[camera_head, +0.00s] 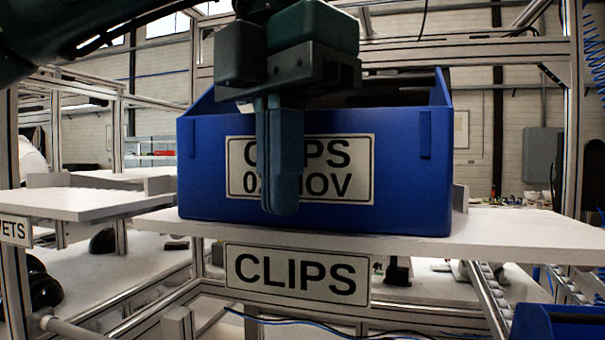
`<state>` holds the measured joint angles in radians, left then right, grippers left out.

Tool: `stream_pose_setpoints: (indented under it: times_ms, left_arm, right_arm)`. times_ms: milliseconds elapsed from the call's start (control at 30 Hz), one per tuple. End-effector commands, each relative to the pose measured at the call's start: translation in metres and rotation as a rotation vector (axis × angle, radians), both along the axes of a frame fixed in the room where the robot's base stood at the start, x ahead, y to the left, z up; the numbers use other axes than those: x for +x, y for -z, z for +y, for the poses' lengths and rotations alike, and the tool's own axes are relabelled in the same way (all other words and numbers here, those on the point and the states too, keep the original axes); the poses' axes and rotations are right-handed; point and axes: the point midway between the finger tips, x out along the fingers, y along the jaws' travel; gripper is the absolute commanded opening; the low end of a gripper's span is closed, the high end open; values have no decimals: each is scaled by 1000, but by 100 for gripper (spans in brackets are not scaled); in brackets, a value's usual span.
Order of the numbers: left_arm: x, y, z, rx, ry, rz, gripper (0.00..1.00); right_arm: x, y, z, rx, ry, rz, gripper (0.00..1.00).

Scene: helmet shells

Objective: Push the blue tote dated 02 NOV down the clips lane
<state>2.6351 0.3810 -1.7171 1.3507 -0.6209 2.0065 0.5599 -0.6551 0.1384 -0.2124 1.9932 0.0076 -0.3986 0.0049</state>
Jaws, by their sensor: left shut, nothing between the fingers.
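A blue tote (405,175) stands on the white shelf board of the clips lane (500,232). Its front label (345,185) reads CLIPS and a date ending in NOV; the digits are partly hidden by my gripper. The lane's sign (298,275) below the board reads CLIPS. My left gripper (281,208) points down in front of the tote's front wall, over the label, with its fingers shut and nothing between them. I cannot tell whether the fingers touch the wall. My right gripper is not in view.
Another white shelf board (75,203) is at the left, with a sign ending in ETS (15,230). Part of another blue tote (560,325) shows at the lower right. Metal frame posts stand on both sides. The board right of the tote is clear.

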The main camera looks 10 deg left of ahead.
Motion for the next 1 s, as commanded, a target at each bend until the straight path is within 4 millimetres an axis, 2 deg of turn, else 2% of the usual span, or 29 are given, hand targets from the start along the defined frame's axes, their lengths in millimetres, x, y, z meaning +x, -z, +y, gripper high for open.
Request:
stream_pose_setpoints:
  times_ms: [267,600,1000]
  left_arm:
    - [6,-2,0,0,0,1,0]
    - [27,-2,-1,0,0,1,0]
    - [51,0,-2,-1,0,1,0]
  right_arm:
    - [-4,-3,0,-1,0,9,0]
    - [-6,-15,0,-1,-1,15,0]
    - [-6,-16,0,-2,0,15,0]
